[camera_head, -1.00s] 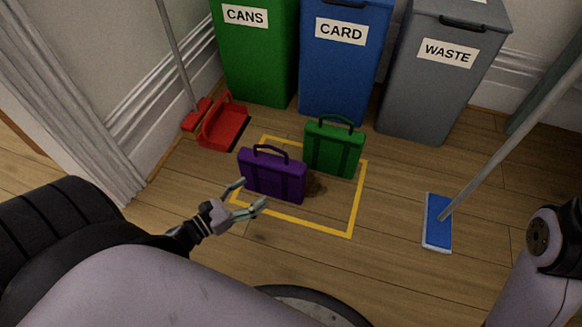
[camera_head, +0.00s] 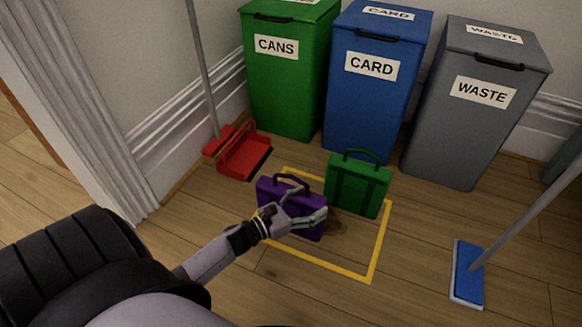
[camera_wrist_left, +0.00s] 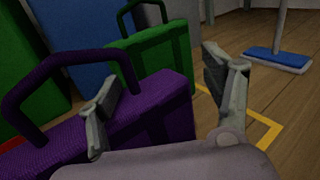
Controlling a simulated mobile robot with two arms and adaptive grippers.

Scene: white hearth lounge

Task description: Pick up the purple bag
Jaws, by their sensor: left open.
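The purple bag (camera_head: 268,190) stands upright on the wooden floor inside a yellow taped square (camera_head: 372,262), its looped handle up. My left gripper (camera_head: 318,214) is in front of the bag and hides part of its front and top. In the left wrist view the purple bag (camera_wrist_left: 160,105) fills the left and middle, and the left gripper (camera_wrist_left: 165,85) is open, one finger over the bag and the other to its right. I cannot tell whether a finger touches it. My right gripper is not in view.
A green bag (camera_head: 358,185) stands just behind and right of the purple one. Green (camera_head: 285,85), blue (camera_head: 370,100) and grey bins (camera_head: 460,130) line the wall. A red dustpan (camera_head: 243,155) is at left, a blue mop (camera_head: 468,275) at right. Floor between square and mop is clear.

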